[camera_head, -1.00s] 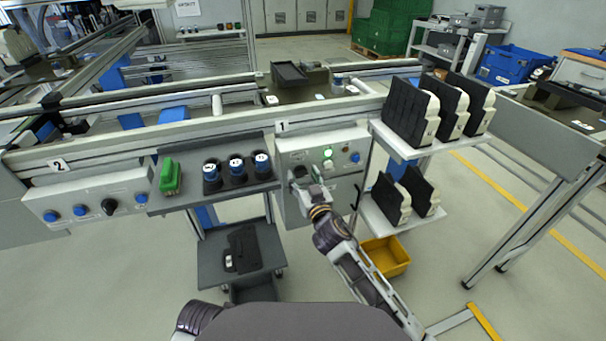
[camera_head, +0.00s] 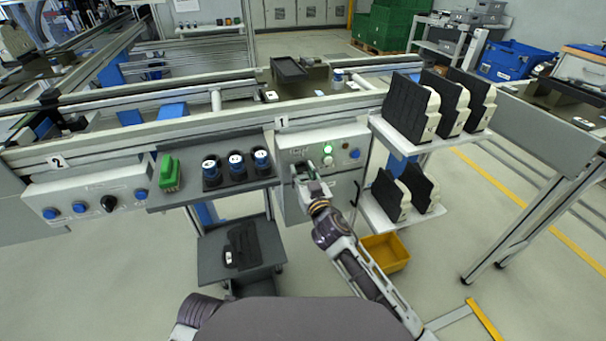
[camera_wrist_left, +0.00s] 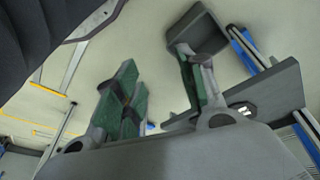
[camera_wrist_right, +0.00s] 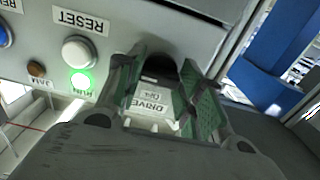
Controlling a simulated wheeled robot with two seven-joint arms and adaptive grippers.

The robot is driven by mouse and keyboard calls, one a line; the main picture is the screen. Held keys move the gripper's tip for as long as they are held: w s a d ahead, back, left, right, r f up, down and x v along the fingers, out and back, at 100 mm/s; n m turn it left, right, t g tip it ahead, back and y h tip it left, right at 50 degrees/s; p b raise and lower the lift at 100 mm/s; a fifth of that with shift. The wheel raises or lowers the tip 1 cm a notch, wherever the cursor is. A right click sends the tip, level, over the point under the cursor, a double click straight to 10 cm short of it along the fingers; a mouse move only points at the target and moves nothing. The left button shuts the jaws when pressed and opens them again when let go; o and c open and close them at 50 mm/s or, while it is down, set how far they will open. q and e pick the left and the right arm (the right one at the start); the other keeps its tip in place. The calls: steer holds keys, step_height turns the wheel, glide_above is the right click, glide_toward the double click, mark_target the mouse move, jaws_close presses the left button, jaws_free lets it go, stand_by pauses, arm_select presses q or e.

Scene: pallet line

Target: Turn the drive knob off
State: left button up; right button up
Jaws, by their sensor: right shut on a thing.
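The control panel (camera_head: 345,137) marked 1 has a lit green lamp (camera_head: 327,149), a white button and a blue button. My right gripper (camera_head: 303,172) is at its lower left. In the right wrist view, upside down, the right gripper (camera_wrist_right: 165,88) is shut on the black drive knob (camera_wrist_right: 160,66), one finger on each side. The fingers hide much of the knob, so its pointing direction is unclear. The DRIVE plate (camera_wrist_right: 150,108) shows between the fingers, and the RUN lamp (camera_wrist_right: 80,83) glows green. My left gripper (camera_wrist_left: 160,95) is open and empty, away from the panel.
The white RESET button (camera_wrist_right: 78,51) is close beside the right gripper. A shelf (camera_head: 215,188) with blue-topped cups and a green piece is left of the panel. A rack (camera_head: 390,148) of black-and-cream parts stands right. Panel 2 (camera_head: 85,195) has another black knob.

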arm_select(q)
steer(key=shift+f, duration=0.1)
arm_select(e)
steer(key=shift+n, duration=0.3)
steer(key=shift+n+p, duration=0.6)
steer(key=shift+n, duration=0.2)
steer(key=n+p, duration=0.1)
steer(key=n, duration=0.2)
steer(key=n+p, duration=0.1)
steer(key=n, duration=0.2)
steer(key=n+p, duration=0.1)
steer(key=n, duration=0.4)
steer(key=shift+n+p, duration=0.45)
steer(key=shift+n, duration=0.45)
arm_select(q)
step_height(320, 180, down, 10)
steer(key=s+a+g, duration=0.1)
steer(key=a, duration=0.1)
steer(key=shift+s+y+p, duration=0.3)
steer(key=shift+y, duration=0.1)
arm_select(e)
steer(key=shift+n, duration=1.4)
arm_select(q)
steer(key=shift+s, duration=0.1)
arm_select(e)
steer(key=shift+f, duration=0.1)
